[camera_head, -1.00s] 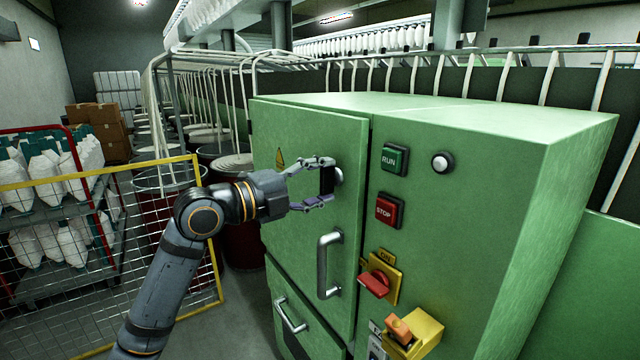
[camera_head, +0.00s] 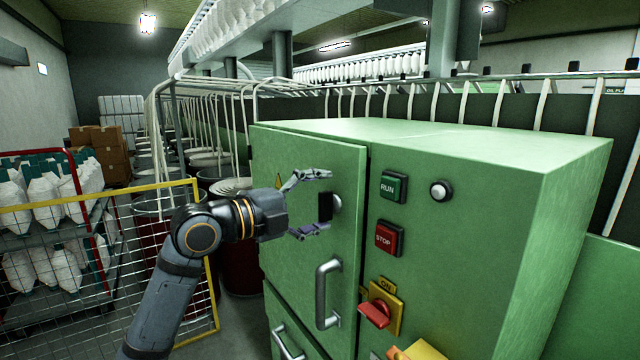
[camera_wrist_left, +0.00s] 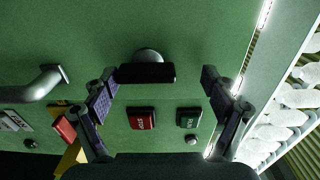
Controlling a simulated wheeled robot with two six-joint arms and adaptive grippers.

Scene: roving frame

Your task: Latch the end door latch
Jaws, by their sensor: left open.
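The end door (camera_head: 300,165) is a green panel on the cabinet's front, and it looks flush with the frame. Its latch (camera_head: 326,207) is a short black bar on a round silver boss near the door's right edge. The bar stands upright in the head view. My left gripper (camera_head: 318,203) is open, one finger above and one below the latch, with a gap to each. My right gripper is out of view.
Below the latch is a silver door handle (camera_head: 327,294). Right of the door are a green RUN button (camera_head: 393,187), a red STOP button (camera_head: 389,238) and a red rotary switch (camera_head: 376,313). A yellow mesh fence (camera_head: 100,270) stands at left.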

